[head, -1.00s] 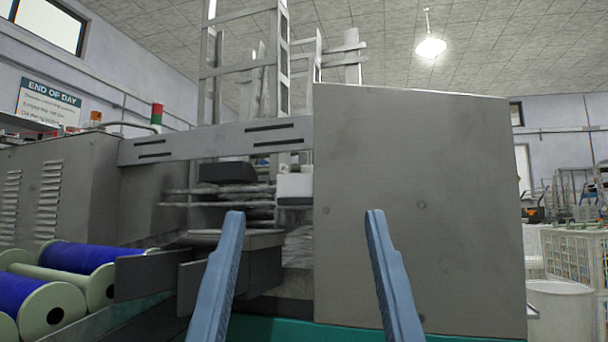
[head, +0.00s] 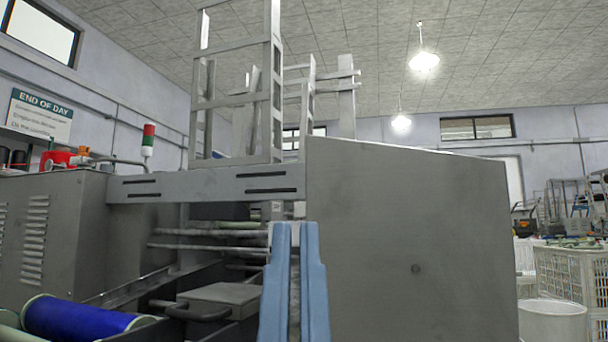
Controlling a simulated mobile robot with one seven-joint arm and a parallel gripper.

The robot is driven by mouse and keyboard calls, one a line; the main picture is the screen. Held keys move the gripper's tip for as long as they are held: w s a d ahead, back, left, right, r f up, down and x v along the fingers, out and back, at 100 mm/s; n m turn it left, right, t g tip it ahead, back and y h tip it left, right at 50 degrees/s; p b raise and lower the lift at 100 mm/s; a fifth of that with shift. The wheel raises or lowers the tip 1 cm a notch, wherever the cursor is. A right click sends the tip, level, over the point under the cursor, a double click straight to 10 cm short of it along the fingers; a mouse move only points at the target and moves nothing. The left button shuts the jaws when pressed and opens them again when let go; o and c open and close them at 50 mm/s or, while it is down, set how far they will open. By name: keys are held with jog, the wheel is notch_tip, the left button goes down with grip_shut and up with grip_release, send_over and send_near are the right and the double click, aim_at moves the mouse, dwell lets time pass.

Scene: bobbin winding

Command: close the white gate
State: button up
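My gripper (head: 296,232) has two long blue fingers standing nearly together, with a narrow gap between them. They point away from me, just left of the large grey panel (head: 400,250). A small white part (head: 299,210) shows just above the fingertips, by the panel's left edge. More white shows around the fingertips. I cannot tell whether this is the gate, and the fingers hide much of that spot. I see nothing clearly held in them, and contact with the white part cannot be judged.
A grey crossbar (head: 200,187) with dark slots runs left of the panel, under a tall metal frame (head: 272,90). A white bin (head: 553,322) stands at right.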

notch_tip(320, 180, up, 25)
jog(key=p, duration=2.2)
jog(key=shift+r+p, duration=0.2)
jog(key=shift+p, duration=0.2)
grip_shut()
jog(key=shift+f, duration=0.15)
